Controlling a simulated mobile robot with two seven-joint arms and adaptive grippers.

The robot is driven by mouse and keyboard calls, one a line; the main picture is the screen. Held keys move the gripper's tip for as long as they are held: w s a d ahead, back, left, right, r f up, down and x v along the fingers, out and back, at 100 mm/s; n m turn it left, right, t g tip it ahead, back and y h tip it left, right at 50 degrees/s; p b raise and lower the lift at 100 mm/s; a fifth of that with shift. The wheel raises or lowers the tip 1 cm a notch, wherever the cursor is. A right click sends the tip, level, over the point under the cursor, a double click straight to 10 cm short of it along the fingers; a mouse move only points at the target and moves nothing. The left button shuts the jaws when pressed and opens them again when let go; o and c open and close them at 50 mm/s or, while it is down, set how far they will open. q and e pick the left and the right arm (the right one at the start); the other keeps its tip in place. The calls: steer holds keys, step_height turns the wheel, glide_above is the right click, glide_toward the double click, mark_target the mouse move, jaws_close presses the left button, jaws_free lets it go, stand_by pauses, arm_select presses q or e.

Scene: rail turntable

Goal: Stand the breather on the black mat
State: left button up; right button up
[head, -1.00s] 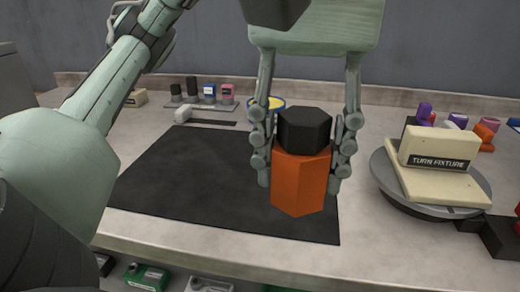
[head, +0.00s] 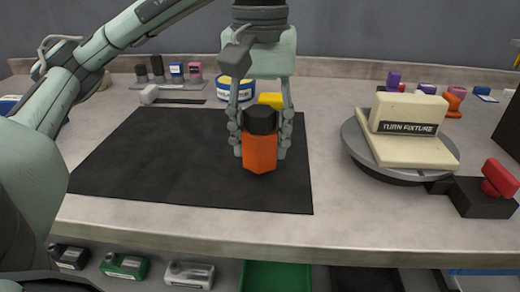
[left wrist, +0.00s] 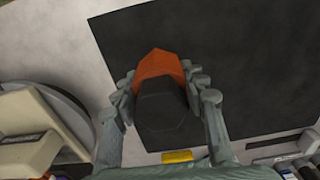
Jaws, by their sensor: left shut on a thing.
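The breather, an orange hexagonal body (head: 260,154) with a black cap, is upright in the head view. My left gripper (head: 260,140) is shut on it, with a finger on either side. The black mat (head: 170,160) lies flat on the bench, and the breather appears over its right part. I cannot tell whether its base touches the mat. In the left wrist view the breather's black cap (left wrist: 165,110) faces the camera between the fingers, near an edge of the mat (left wrist: 255,60). My right gripper is not in view.
A turntable (head: 360,150) with a cream block marked TURN FIXTURE (head: 408,118) stands right of the mat. A red handle (head: 500,178) sits on a black block beside it. A yellow block (head: 271,99) and a tin (head: 238,90) are behind the gripper. The mat's left part is clear.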

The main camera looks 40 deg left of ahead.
mark_target(261, 110)
arm_select(q)
steer(key=shift+f, duration=0.8)
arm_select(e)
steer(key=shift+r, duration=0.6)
arm_select(q)
steer(key=shift+f, duration=0.2)
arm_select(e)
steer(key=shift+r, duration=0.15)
arm_select(q)
steer(key=o, duration=1.3)
steer(key=shift+c, duration=0.2)
steer(key=shift+r, duration=0.1)
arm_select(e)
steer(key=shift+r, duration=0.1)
arm_select(q)
steer(key=shift+r, duration=0.2)
step_height(261, 110, up, 7)
steer(key=shift+f+p, duration=0.1)
steer(key=shift+p, duration=1.15)
step_height(261, 110, up, 4)
steer(key=shift+f, duration=0.25)
steer(key=shift+r, duration=0.75)
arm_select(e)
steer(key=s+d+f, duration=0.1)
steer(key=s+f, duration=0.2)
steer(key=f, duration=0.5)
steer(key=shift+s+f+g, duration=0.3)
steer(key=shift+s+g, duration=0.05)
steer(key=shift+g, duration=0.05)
